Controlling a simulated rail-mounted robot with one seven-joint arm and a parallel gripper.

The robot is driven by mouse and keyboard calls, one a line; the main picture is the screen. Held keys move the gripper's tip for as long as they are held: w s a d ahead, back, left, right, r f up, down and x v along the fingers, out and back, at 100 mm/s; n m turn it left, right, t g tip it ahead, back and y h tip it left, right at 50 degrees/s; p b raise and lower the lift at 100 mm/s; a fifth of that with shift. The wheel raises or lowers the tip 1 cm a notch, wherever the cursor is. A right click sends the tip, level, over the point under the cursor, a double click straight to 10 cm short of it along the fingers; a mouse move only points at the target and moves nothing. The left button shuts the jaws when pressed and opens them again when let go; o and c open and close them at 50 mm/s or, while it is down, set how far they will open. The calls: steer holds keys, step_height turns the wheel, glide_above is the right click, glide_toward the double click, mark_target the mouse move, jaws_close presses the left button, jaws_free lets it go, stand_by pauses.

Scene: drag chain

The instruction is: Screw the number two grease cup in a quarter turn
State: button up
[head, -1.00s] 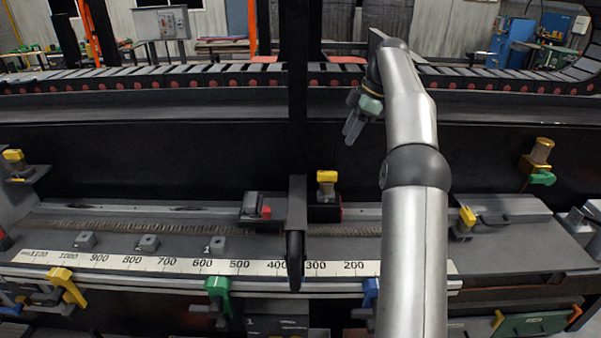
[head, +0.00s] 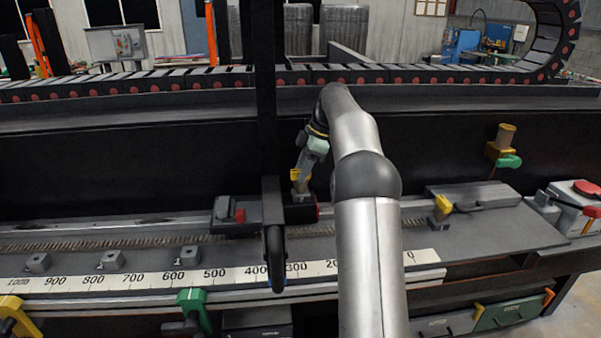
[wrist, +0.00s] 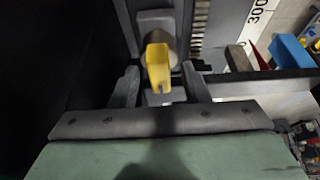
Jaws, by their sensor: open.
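My gripper (head: 307,165) is down at a yellow-handled fitting (head: 295,175) on the carriage by the dark upright post. In the wrist view the two fingers (wrist: 158,86) are open, one on each side of the fitting. Its yellow lever (wrist: 158,62) points toward my palm, in front of a dull round body (wrist: 152,27). I cannot tell whether the fingers touch it. Three small grey blocks (head: 110,260) stand in a row on the bench at left.
A dark post (head: 268,110) stands just left of my gripper. A numbered scale strip (head: 135,280) runs along the bench front. A brass-coloured cylinder with a green handle (head: 505,145) is on the right. A green lever (head: 193,308) sits at the front edge.

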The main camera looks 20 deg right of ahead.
jaws_close()
steer(key=m+b, duration=0.1)
steer(key=m, duration=0.1)
steer(key=m+t+b, duration=0.1)
steer(key=m, duration=0.1)
steer(key=shift+s+a+f+m+t+h+b, duration=0.1)
steer(key=shift+s+m+t+h+b, duration=0.05)
steer(key=shift+m+t+h+b, duration=0.2)
steer(key=m, duration=0.2)
steer(key=m+t+h+b, duration=0.1)
steer(key=m, duration=0.1)
steer(key=shift+a+m+h, duration=0.1)
steer(key=shift+m+h, duration=0.15)
steer(key=m+h, duration=0.1)
steer(key=m, duration=0.3)
steer(key=shift+a+m+t+h, duration=0.15)
steer(key=shift+m+t+h, duration=0.15)
steer(key=shift+h, duration=0.1)
steer(key=shift+m+h, duration=0.8)
steer(key=shift+m, duration=1.2)
